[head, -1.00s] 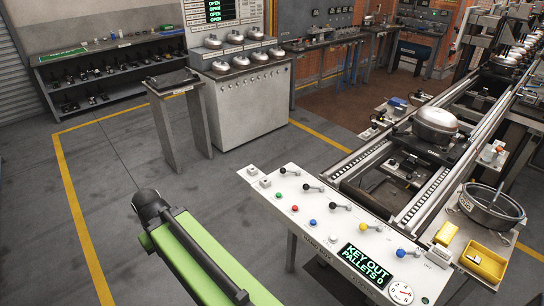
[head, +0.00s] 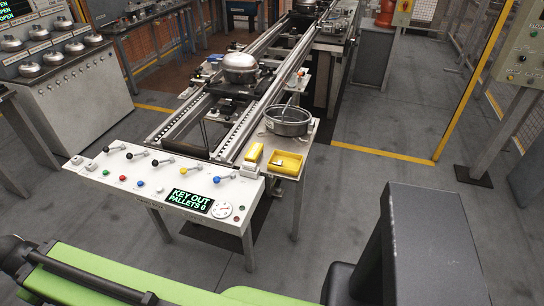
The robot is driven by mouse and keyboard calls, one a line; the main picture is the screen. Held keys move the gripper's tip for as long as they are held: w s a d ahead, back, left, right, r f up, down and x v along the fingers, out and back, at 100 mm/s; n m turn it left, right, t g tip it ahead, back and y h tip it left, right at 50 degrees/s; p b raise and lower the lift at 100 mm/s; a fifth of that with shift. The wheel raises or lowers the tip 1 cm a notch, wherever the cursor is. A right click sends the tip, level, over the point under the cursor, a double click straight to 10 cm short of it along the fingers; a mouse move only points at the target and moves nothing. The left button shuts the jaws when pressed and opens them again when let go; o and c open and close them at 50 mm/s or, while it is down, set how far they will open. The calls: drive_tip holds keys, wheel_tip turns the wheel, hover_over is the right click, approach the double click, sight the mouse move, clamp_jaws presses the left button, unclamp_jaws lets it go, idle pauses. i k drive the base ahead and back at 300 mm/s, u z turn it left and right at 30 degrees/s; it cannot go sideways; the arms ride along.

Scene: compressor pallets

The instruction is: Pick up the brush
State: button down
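I cannot make out a brush for certain. A thin light handle (head: 289,102) rises from a round metal pan (head: 288,129) on the side table (head: 301,137) right of the conveyor, and I cannot tell whether it belongs to a brush. A yellow tray (head: 299,171) sits in front of the pan with a small light item in it. A yellow block (head: 253,153) stands left of the tray. My green arm crosses the bottom of the view. My gripper is not in view.
The white control panel (head: 145,190) with coloured levers and a "KEY OUT PALLETS 0" display stands in front of the conveyor (head: 245,110). A domed metal compressor (head: 240,68) sits on the line. Grey floor (head: 365,190) is clear right of the side table.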

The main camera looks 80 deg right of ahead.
sight(256, 148)
drive_tip(key=u, duration=1.5)
drive_tip(key=i, duration=1.65)
drive_tip(key=z, duration=2.3)
drive_tip(key=k, duration=0.2)
drive_tip(key=z, duration=2.25)
drive_tip(key=i, duration=0.95)
drive_tip(key=z, duration=0.15)
